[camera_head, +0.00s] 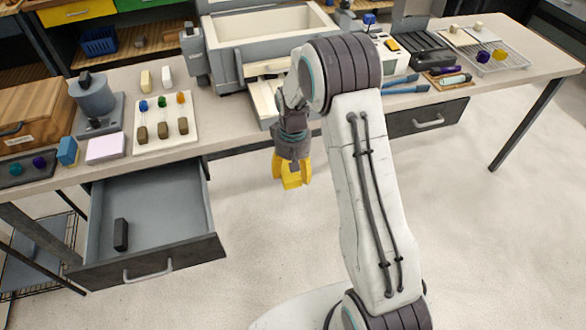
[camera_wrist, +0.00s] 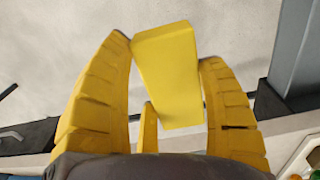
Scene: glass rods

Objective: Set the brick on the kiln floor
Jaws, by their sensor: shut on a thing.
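My gripper (camera_head: 291,172) is shut on a yellow brick (camera_head: 292,181) in front of the workbench, over the pale floor and right of the open drawer. In the wrist view the brick (camera_wrist: 168,85) sits between the yellow fingers of my gripper (camera_wrist: 165,52), slightly tilted, its far end sticking out past the fingertips. The kiln appears to be the grey box with cream lining (camera_head: 222,35) at the back middle of the bench. Its cream front part (camera_head: 262,98) reaches toward the bench edge. My arm hides part of the kiln's right side and front, and its floor cannot be made out clearly.
An open grey drawer (camera_head: 150,215) with a dark block (camera_head: 121,235) juts out at left. A pale board (camera_head: 180,132) with small blocks and coloured pieces lies left of the kiln. A wire rack (camera_head: 500,65) and tools occupy the bench's right side.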

